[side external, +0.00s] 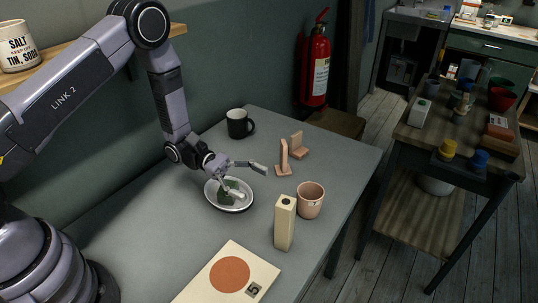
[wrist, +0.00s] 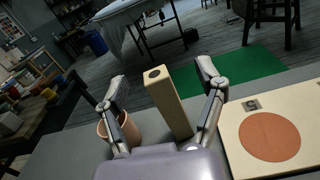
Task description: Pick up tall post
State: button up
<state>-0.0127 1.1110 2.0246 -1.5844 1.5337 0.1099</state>
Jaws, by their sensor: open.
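The tall post (side external: 285,224) is a cream, square-sided block with a dark round spot on its top. It stands upright near the front edge of the grey table. My gripper (side external: 248,181) is open and empty, above the white plate, behind and left of the post in the side view. In the wrist view, the post (wrist: 171,104) shows between the two spread fingers of my gripper (wrist: 160,72), beyond them and closer to the right finger. No contact shows.
A pink cup (side external: 310,201) stands right beside the post; in the wrist view the left finger partly covers it. A board with an orange disc (side external: 229,274) lies in front. The plate (side external: 240,207), pink pieces (side external: 284,160) and dark mug (side external: 239,125) are behind.

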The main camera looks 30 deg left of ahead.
aim_at(286, 206)
notch_tip(286, 206, down, 5)
jog(key=w+n+t, duration=0.1)
jog(key=n+t, duration=0.2)
jog(key=x, duration=0.7)
jog(key=shift+d+f, duration=0.15)
jog(key=c, duration=1.2)
grip_shut()
